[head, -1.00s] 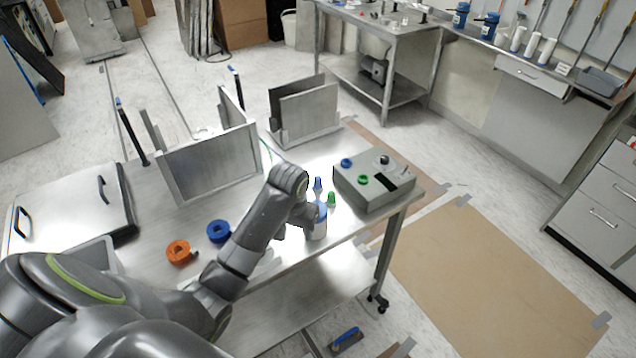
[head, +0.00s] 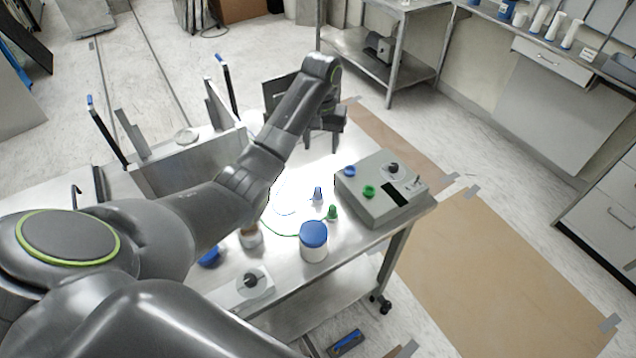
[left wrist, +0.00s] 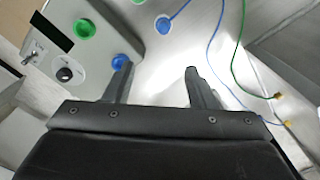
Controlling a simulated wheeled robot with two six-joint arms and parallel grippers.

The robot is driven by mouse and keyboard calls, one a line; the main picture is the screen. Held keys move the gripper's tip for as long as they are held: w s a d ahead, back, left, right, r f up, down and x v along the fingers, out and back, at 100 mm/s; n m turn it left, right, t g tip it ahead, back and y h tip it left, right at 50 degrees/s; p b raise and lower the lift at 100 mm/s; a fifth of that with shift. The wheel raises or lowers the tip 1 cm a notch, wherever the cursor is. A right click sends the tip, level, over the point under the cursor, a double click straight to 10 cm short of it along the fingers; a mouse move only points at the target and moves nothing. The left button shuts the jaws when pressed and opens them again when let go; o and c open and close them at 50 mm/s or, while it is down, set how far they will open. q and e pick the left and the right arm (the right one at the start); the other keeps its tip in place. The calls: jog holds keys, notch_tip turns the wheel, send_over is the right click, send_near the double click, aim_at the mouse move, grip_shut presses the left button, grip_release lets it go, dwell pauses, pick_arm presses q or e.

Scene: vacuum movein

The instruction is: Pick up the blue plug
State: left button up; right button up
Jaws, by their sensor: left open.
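The small blue plug (head: 317,193) stands on the metal table in front of the grey box. It also shows in the left wrist view (left wrist: 163,25) with a blue wire running from it. My left gripper (head: 321,148) is open and above the table, farther back than the plug. In the left wrist view its two fingers (left wrist: 156,76) are apart with nothing between them, and the plug lies beyond the fingertips. The green plug (head: 332,211) stands close to the blue one. My right gripper is not in view.
The grey box (head: 405,207) has a blue socket (head: 349,171) and a green socket (head: 369,190). A blue-lidded white jar (head: 313,250) stands near the table's front edge. A metal panel (head: 180,170) stands behind my left arm. Blue and green wires lie on the table.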

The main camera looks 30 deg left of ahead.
pick_arm(q)
notch_tip(320, 180, down, 4)
jog(key=s+b, duration=0.1)
jog(key=b, duration=0.6)
send_over(318, 187)
jog(key=f, duration=0.5)
jog(key=shift+w+d+f, duration=0.2)
jog(key=shift+d+f, duration=0.05)
jog(key=shift+d, duration=0.05)
jog(key=shift+f, duration=0.7)
jog(key=shift+s+a+f+p, duration=0.1)
jog(key=shift+a+f+p, duration=0.05)
jog(key=shift+f+p, duration=0.4)
jog(key=f, duration=0.3)
jog(key=shift+s+a+f+p, duration=0.15)
jog(key=shift+a+f+p, duration=0.05)
jog(key=shift+f+p, duration=0.2)
jog(key=shift+f, duration=0.35)
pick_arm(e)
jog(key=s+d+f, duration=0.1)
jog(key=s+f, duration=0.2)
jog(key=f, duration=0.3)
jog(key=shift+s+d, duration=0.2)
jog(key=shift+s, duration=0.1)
pick_arm(q)
jog(key=c, duration=1)
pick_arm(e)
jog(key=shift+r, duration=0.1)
